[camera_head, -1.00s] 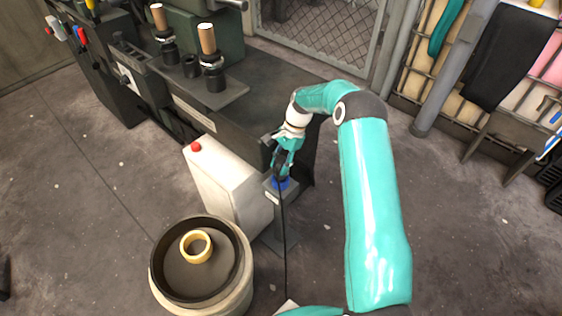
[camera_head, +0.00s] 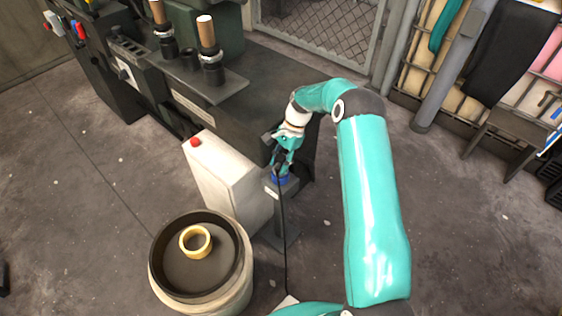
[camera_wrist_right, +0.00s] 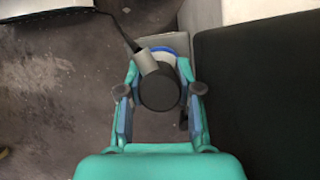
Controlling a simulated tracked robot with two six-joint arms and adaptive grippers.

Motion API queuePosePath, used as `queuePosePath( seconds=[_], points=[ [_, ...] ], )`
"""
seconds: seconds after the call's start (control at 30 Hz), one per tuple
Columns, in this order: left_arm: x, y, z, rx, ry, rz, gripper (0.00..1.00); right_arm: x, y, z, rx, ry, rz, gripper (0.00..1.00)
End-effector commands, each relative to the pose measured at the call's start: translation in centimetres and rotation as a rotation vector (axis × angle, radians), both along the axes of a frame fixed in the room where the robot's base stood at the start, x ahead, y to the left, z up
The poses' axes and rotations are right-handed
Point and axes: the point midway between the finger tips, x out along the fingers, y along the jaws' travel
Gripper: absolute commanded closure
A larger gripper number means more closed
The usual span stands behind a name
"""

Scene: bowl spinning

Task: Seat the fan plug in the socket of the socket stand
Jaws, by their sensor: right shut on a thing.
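My right gripper (camera_head: 281,166) reaches down over the socket stand (camera_head: 274,188), a grey post with a blue socket (camera_head: 280,180) on top. In the right wrist view my right gripper (camera_wrist_right: 160,98) is shut on the fan plug (camera_wrist_right: 160,92), a dark round body with a grey cable sleeve. Behind the plug a bluish-white ring of the socket (camera_wrist_right: 172,50) shows on the stand's grey top (camera_wrist_right: 152,42). The plug is over the socket; its front is hidden, so I cannot tell whether it is in. A black cable (camera_head: 283,240) hangs from the plug. My left gripper is not in view.
A white box with a red button (camera_head: 196,142) stands left of the stand. A round drum (camera_head: 152,262) with a yellow ring (camera_head: 195,241) inside is at the front left. The dark machine bench (camera_head: 235,110) is close behind the gripper.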

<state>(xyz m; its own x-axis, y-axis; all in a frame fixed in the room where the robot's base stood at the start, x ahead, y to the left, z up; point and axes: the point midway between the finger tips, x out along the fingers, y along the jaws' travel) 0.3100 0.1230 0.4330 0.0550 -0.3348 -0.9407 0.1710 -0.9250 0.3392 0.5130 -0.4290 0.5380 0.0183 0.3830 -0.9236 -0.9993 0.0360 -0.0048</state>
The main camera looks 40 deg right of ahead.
Motion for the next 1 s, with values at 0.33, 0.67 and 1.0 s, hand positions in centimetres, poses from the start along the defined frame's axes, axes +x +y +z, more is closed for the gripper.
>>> queuePosePath(
  seconds=[0.33,0.67,1.0],
  points=[
    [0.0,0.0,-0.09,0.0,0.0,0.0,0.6,-0.03,0.04,-0.29,0.0,-0.001,0.0,1.0],
    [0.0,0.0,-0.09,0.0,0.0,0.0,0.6,0.0,0.01,-0.26,0.0,-0.002,-0.002,0.37],
    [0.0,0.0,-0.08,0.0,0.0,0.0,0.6,0.19,-0.07,-0.14,-0.003,-0.008,-0.004,0.37]
  ],
)
